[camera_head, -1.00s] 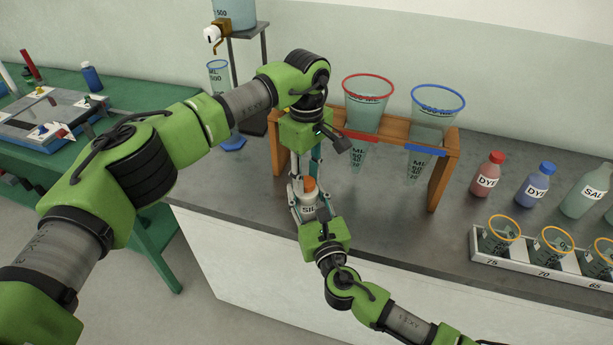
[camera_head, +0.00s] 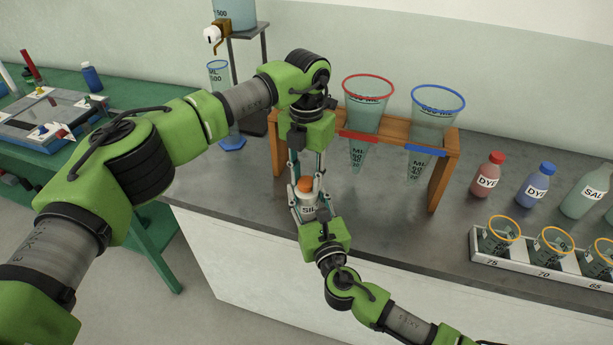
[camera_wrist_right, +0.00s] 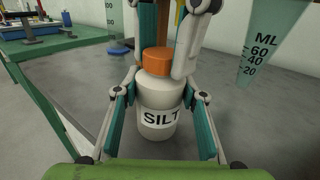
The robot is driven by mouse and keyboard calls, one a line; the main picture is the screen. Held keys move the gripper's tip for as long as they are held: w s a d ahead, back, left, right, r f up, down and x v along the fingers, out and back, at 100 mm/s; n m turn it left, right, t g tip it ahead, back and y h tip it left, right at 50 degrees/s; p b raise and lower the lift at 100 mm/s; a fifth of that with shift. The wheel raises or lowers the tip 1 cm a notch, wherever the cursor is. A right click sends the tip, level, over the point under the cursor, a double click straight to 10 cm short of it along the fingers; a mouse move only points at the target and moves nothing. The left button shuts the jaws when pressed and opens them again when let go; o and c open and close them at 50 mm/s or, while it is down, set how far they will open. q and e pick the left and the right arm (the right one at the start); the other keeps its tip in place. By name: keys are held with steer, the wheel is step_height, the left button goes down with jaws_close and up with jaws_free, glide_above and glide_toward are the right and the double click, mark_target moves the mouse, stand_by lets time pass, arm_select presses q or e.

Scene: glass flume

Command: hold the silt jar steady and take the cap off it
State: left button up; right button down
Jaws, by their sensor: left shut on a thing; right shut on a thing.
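The silt jar (camera_head: 307,208) is a pale bottle labelled SILT near the front edge of the grey bench; it stands upright in the right wrist view (camera_wrist_right: 157,112). Its orange cap (camera_head: 305,184) sits on the jar's neck, also seen in the right wrist view (camera_wrist_right: 156,62). My left gripper (camera_head: 306,178) points down from above and is shut on the cap, one finger on each side. My right gripper (camera_head: 309,214) reaches in from the front and is shut on the jar's body, its fingers (camera_wrist_right: 158,105) on both sides. The lower jar is partly hidden in the head view.
A wooden rack (camera_head: 445,167) with a red-rimmed funnel (camera_head: 367,105) and a blue-rimmed funnel (camera_head: 436,115) stands just right of my left gripper. Dye bottles (camera_head: 487,175) and a beaker tray (camera_head: 508,261) are farther right. The bench between is clear.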

arm_select(q)
steer(key=n, duration=1)
steer(key=shift+n, duration=0.3)
steer(key=n, duration=1)
steer(key=shift+r, duration=0.1)
steer(key=shift+r, duration=0.15)
steer(key=shift+r, duration=0.95)
steer(key=shift+r, duration=0.1)
